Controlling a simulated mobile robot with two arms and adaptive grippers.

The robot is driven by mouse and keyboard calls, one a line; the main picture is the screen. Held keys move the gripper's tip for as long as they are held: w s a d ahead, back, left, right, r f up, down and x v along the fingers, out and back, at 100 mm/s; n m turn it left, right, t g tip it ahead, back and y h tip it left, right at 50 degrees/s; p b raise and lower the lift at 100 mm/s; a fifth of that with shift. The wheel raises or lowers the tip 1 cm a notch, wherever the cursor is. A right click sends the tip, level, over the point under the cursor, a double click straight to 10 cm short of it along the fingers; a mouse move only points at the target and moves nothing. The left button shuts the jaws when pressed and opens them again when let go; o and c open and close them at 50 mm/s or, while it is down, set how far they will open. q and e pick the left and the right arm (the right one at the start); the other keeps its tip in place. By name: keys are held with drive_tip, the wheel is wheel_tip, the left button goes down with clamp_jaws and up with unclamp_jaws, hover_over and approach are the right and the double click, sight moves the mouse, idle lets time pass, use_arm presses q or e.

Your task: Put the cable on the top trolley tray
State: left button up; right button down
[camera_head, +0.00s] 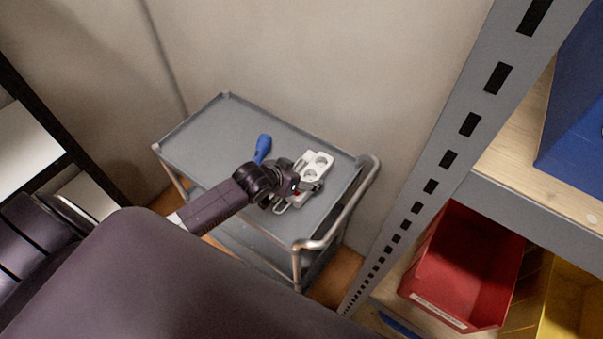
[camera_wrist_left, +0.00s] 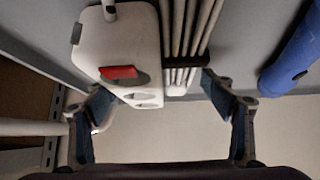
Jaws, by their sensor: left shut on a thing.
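The cable is a white power strip (camera_head: 318,163) with round sockets and a folded light-grey cord. In the left wrist view the strip (camera_wrist_left: 118,50) shows its red switch, with the bundled cord (camera_wrist_left: 185,35) beside it. My left gripper (camera_head: 303,187) is shut on it, with one finger at each side of the strip and cord. They are over the right part of the grey top trolley tray (camera_head: 225,125). I cannot tell whether the strip touches the tray. The gripper hides part of it. My right gripper is not in view.
A blue-handled thing (camera_head: 263,147) lies on the top tray, left of the cable. The tray's left part is clear. A trolley handle (camera_head: 366,185) rises at the right. A grey shelf upright (camera_head: 450,150) and a red bin (camera_head: 465,265) stand further right.

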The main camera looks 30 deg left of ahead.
use_arm(q)
drive_tip(key=o, duration=1.4)
drive_tip(key=shift+f, duration=0.1)
drive_tip(key=shift+o, duration=1.3)
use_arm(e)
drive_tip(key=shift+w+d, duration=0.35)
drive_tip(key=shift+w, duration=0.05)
use_arm(q)
drive_tip(key=v, duration=1.2)
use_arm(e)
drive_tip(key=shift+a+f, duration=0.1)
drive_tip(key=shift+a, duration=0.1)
